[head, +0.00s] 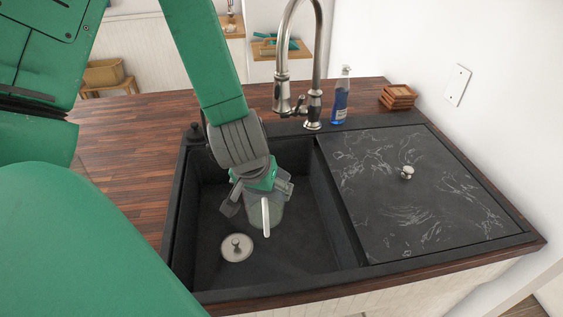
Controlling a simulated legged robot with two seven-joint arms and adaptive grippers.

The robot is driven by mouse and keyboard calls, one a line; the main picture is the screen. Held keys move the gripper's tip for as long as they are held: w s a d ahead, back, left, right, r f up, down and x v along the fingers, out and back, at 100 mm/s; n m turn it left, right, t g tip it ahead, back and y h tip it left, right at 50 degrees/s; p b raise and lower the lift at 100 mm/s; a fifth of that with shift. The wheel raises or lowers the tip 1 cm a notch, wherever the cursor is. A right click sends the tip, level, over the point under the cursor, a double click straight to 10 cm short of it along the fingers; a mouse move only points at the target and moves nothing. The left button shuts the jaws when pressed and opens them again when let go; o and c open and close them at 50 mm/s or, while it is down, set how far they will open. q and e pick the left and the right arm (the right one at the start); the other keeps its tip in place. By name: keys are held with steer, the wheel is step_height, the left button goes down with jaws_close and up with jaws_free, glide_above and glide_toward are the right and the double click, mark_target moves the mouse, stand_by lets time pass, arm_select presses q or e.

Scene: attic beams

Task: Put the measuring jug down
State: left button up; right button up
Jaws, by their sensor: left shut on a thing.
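The measuring jug (257,218) is clear with a pale handle facing me. It is in or just above the open basin of the dark sink (298,255); I cannot tell whether it touches the basin floor. My left gripper (259,190) is shut on the jug near its top, and the gripper hides part of the jug. My right gripper is not in view.
A metal drain plug (237,247) lies in the basin near the jug. A dark marbled cover (390,215) with a knob is right of the basin. A faucet (312,95), blue bottle (341,97) and wooden coasters (397,97) stand behind. The wooden counter (125,145) at left looks clear.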

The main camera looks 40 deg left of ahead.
arm_select(q)
step_height(320, 180, down, 11)
steer(key=b, duration=1)
steer(key=w+a+f+b, duration=0.1)
steer(key=w+a+b, duration=0.1)
steer(key=w, duration=0.3)
steer(key=w+a+f+b, duration=0.1)
steer(key=w+a+f, duration=0.1)
steer(key=w, duration=0.3)
steer(key=w+a+f+b, duration=0.2)
steer(key=w+a, duration=0.2)
steer(key=w, duration=0.1)
steer(key=shift+w+a+f+b, duration=0.1)
steer(key=shift+w+a+b, duration=0.05)
steer(key=shift+a+b, duration=0.15)
steer(key=shift+c, duration=0.6)
steer(key=o, duration=1.2)
steer(key=shift+c, duration=0.2)
